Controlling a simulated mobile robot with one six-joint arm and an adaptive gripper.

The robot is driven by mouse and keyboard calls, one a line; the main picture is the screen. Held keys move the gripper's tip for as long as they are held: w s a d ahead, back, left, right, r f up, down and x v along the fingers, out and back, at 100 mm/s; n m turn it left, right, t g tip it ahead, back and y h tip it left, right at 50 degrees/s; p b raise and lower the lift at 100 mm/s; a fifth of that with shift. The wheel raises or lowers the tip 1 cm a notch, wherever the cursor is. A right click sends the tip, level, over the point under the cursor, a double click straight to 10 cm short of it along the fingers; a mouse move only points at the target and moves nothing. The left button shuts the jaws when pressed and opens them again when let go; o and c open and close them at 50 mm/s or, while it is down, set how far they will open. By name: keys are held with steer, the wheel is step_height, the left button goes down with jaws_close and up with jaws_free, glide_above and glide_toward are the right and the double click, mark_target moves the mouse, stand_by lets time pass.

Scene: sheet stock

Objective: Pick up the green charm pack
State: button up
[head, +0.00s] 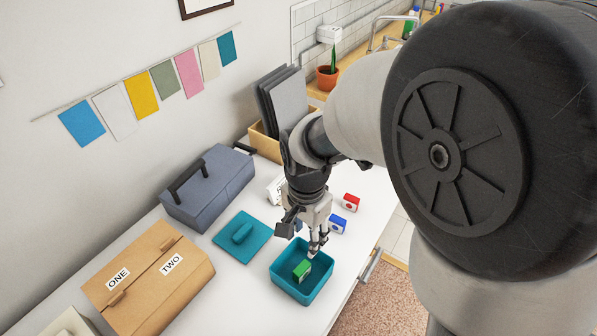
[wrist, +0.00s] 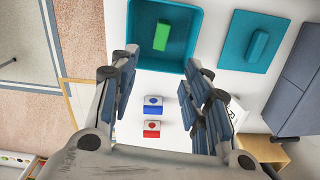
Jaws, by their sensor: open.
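The green charm pack (head: 302,270) lies inside a teal open box (head: 287,290) on the white table. In the wrist view the green pack (wrist: 161,35) lies on the floor of the teal box (wrist: 139,37), ahead of the fingertips. My gripper (head: 316,247) is over the box's far edge, close to the pack in the head view. In the wrist view my gripper (wrist: 160,58) has its fingers spread wide with nothing between the tips. Its height above the pack is hard to tell.
A blue pack (head: 337,224) and a red pack (head: 351,202) stand behind the box. A teal lid (head: 242,237) lies to its left. A cardboard box (head: 148,280), a blue-grey case (head: 208,187) and a wooden box (head: 264,142) of grey sheets stand along the table.

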mark_target(302, 267)
step_height(302, 267, down, 11)
steer(key=b, duration=0.3)
steer(key=shift+s+r, duration=0.1)
steer(key=f, duration=0.1)
steer(key=f+b, duration=0.1)
steer(key=f, duration=0.1)
steer(key=f+b, duration=0.1)
steer(key=f, duration=0.1)
steer(key=shift+s+a, duration=0.1)
steer(key=shift+a, duration=0.2)
steer(key=shift+c, duration=0.3)
steer(key=c, duration=0.9)
steer(key=shift+r, duration=0.1)
